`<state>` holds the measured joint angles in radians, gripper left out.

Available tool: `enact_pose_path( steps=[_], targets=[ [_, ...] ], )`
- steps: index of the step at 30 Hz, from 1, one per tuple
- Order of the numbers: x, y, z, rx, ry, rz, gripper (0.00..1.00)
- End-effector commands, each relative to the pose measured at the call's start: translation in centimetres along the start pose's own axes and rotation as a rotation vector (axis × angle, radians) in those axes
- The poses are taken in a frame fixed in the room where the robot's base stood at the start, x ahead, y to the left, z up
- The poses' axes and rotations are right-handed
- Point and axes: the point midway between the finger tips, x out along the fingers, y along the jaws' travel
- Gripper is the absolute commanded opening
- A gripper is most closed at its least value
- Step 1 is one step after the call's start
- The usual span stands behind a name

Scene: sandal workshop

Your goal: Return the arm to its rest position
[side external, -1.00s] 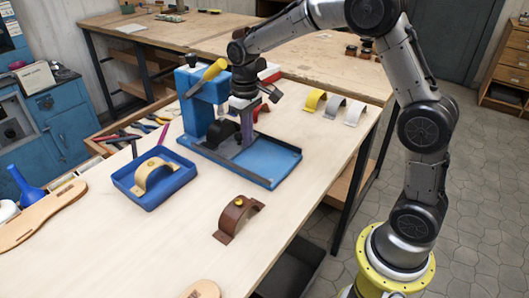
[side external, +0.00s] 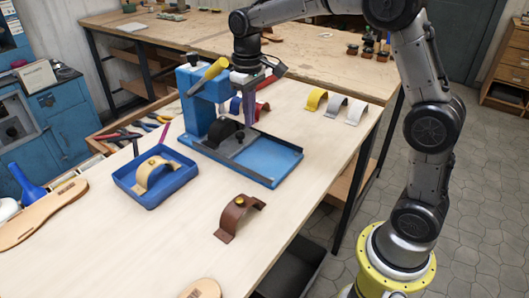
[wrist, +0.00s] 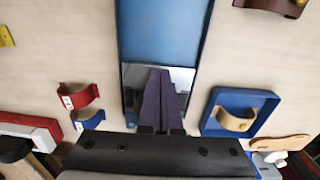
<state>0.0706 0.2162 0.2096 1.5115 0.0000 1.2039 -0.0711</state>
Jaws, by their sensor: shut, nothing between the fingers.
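My gripper (side external: 249,118) points down over the blue press (side external: 200,100) and its flat base plate. Its purple fingers are together and empty; in the wrist view the shut fingers (wrist: 159,74) are over the metal part of the press base (wrist: 160,30). The black block (side external: 221,131) on the press is just left of the fingers. The gap between the fingertips and the base is hard to judge. My forearm reaches in from the upper right.
A blue tray (side external: 181,185) holding a tan strap (side external: 153,172) is left of the press. A brown strap (side external: 238,217) lies in front. Yellow (side external: 315,98) and white straps (side external: 356,112) lie behind on the right; a red strap (wrist: 78,96) is near the press.

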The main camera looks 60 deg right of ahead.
Motion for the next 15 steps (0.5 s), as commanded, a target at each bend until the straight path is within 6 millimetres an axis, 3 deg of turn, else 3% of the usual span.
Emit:
enact_pose_path(
  steps=[4, 7, 10, 15],
  targets=[
    [-2.5, -0.3, 0.3, -0.007, 0.058, 0.004, 0.00],
    [-5.4, -0.8, 2.2, -0.015, 0.119, 0.008, 0.00],
    [-8.1, -1.3, 5.5, -0.024, 0.188, 0.011, 0.00],
    [-10.4, -2.1, 11.9, -0.030, 0.296, 0.013, 0.00]
  ],
)
